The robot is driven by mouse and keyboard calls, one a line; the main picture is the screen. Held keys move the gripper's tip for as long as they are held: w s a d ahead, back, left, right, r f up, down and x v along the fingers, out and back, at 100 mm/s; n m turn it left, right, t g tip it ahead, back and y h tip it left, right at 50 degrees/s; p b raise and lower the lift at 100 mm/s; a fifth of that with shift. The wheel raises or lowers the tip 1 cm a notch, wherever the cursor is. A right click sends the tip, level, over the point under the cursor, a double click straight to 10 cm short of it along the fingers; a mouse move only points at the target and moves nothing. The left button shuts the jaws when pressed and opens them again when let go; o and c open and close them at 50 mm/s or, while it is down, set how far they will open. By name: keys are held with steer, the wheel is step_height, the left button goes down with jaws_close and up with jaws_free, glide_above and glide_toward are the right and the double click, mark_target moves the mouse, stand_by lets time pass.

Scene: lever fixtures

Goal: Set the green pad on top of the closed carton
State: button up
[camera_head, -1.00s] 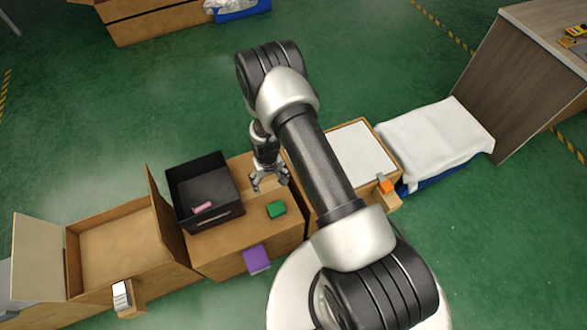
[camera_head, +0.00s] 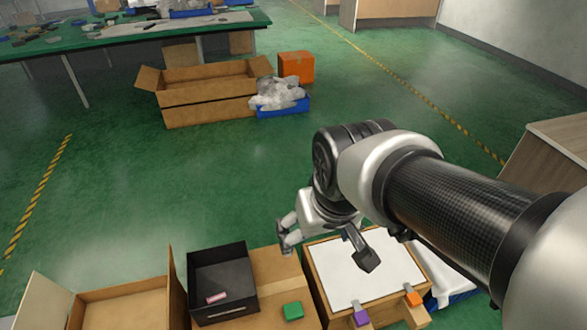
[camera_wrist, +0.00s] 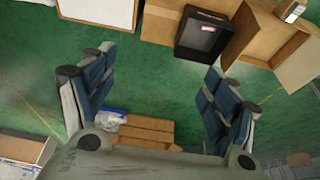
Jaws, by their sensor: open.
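The green pad (camera_head: 293,311) lies on the flat brown top of the closed carton (camera_head: 276,274), near its front right part, beside the black tray. The carton's front is cut off by the frame. The carton's top also shows in the wrist view (camera_wrist: 165,22), but I cannot make out the green pad there. My gripper (camera_head: 326,246) is open and empty, above the far side of the closed carton and the white-topped box.
A black tray (camera_head: 222,272) holding a pink piece stands left of the pad. An open carton (camera_head: 125,306) is farther left. The white-topped box (camera_head: 372,270) at right has purple (camera_head: 361,318) and orange (camera_head: 413,299) pieces at its front.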

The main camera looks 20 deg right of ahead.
steer(key=s+r, duration=0.1)
steer(key=s, duration=0.7)
steer(key=shift+s+r+t, duration=0.25)
steer(key=shift+t, duration=0.15)
stand_by(0.6)
